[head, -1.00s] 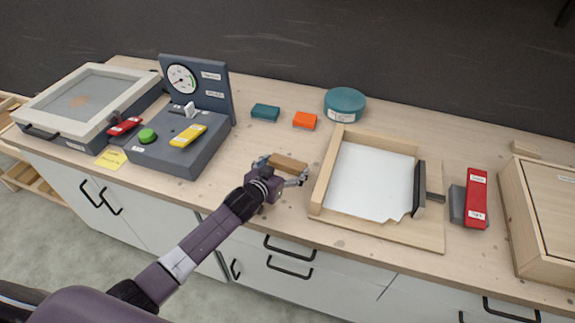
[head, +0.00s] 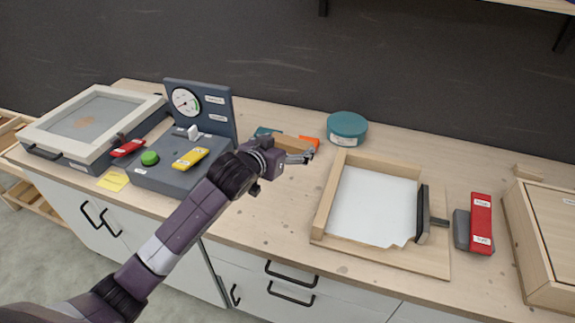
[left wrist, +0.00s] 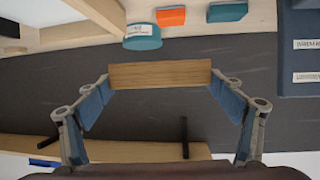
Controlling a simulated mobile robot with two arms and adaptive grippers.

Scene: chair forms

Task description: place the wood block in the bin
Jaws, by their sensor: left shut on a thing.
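My left gripper (head: 288,158) is shut on the wood block (head: 287,145), a plain brown bar. In the head view they are over the back middle of the bench, in front of the teal and orange pieces. The left wrist view shows the wood block (left wrist: 160,75) held crosswise between both fingers, apparently off the bench. No container is plainly marked as the bin. A wood-framed tray (head: 328,205) with a white sheet is to the right of the gripper. My right gripper is not in view.
A round teal tin (head: 347,130) stands behind the tray. An orange block (head: 312,140) and a teal block (head: 266,131) are partly hidden by my hold. A gauge panel (head: 205,112) stands at left. A red-handled tool (head: 481,220) and wooden box (head: 545,235) are at right.

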